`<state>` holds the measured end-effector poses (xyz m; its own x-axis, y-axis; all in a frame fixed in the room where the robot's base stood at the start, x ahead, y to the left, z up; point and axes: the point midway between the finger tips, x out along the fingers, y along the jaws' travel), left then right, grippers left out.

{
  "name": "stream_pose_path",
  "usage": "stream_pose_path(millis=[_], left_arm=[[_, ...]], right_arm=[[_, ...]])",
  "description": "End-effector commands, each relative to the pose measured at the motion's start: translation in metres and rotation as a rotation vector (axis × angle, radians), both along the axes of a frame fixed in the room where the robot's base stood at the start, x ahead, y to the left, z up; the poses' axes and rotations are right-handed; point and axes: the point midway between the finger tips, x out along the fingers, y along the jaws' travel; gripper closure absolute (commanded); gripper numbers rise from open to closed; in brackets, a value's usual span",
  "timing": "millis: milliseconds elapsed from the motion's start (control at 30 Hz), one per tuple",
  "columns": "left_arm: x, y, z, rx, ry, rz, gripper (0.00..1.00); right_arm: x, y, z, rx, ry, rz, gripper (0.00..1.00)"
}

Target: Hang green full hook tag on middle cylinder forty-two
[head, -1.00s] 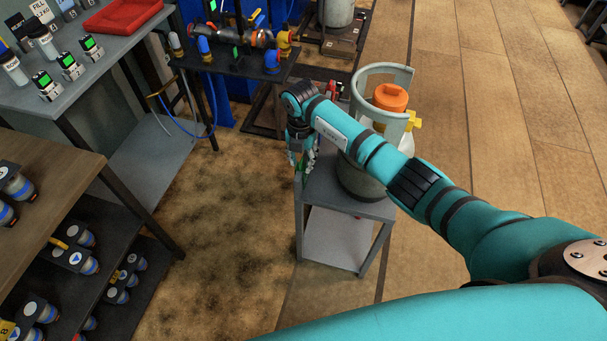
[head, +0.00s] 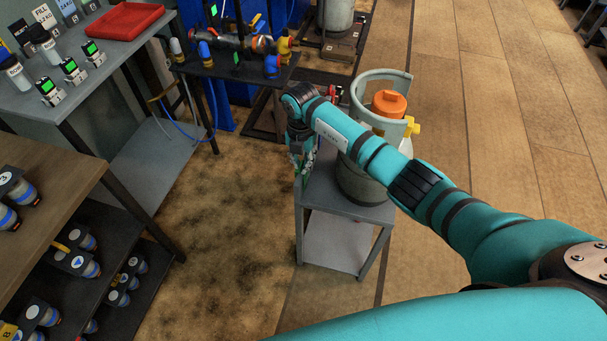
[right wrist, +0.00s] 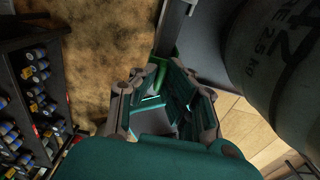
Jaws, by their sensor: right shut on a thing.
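My right gripper (head: 301,166) hangs at the left side of a grey gas cylinder (head: 362,183), low beside its small grey stand. It is shut on a green tag (head: 306,174), of which only a small part shows. In the right wrist view the gripper (right wrist: 166,108) points away, with a green edge of the tag (right wrist: 165,74) past its fingers. The tag's hook and face are mostly hidden. The cylinder has a pale collar, an orange cap (head: 389,102) and a yellow valve. In the right wrist view the cylinder (right wrist: 270,65) shows dark printed lettering. My left gripper is out of view.
The grey stand (head: 346,208) bears the cylinder. A pipe rack (head: 237,66) with green tags stands behind, and another cylinder (head: 336,14) beyond it. Shelving with bottles (head: 73,262) and a workbench with a red tray (head: 124,20) are at left. Floor left of the stand is clear.

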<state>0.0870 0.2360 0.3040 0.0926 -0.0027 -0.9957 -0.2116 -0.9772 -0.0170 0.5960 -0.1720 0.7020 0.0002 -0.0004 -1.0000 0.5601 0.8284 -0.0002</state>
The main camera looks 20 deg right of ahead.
Motion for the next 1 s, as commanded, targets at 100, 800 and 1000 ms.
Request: stream_pose_path(millis=[100, 800, 1000], left_arm=[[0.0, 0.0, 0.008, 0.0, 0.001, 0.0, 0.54], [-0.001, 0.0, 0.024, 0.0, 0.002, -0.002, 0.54], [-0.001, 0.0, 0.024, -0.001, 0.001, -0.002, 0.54]], right_arm=[[0.0, 0.0, 0.009, 0.0, 0.0, 0.0, 1.0], [0.0, 0.0, 0.028, 0.001, 0.001, 0.0, 1.0], [0.0, 0.0, 0.033, 0.0, 0.0, 0.051, 1.0]])
